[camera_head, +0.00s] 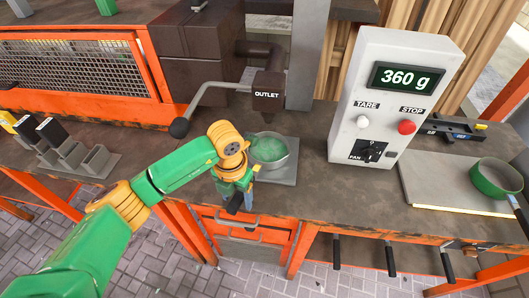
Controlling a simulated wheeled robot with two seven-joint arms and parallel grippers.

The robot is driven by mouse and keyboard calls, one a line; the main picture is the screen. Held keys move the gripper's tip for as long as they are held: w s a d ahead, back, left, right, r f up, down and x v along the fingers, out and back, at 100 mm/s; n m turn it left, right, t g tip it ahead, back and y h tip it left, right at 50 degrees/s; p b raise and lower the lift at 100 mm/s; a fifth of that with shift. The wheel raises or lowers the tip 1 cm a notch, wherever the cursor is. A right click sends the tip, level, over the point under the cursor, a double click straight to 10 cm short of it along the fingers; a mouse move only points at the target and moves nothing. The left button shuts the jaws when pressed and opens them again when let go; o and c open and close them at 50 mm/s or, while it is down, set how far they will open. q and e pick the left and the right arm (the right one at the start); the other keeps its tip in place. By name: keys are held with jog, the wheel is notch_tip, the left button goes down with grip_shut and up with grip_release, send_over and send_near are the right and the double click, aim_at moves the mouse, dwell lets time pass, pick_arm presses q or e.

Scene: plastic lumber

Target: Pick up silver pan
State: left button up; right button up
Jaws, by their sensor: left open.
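The silver pan (285,162) sits upright on a grey plate (287,177) under the outlet and holds green material. My left arm reaches in from the left, and its gripper (240,203) points down just in front and to the left of the pan. The left gripper is open, with nothing visible between its fingers. The wrist covers the pan's left side, so I cannot tell whether the fingers touch it. My right gripper is not in view.
The outlet (267,95) with its lever (205,97) hangs above the pan. A white control box (385,100) reading 360 g stands to the right. A green pan (487,188) rests on a board (440,185) at far right. Grey holders (75,155) stand at left.

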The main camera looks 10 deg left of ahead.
pick_arm(q)
jog(key=shift+w+f, duration=0.15)
jog(key=shift+f, duration=0.4)
jog(key=shift+w+f, duration=0.2)
jog(key=shift+w, duration=0.1)
jog(key=shift+s+r, duration=0.1)
jog(key=shift+s, duration=0.05)
grip_shut()
dwell(0.5)
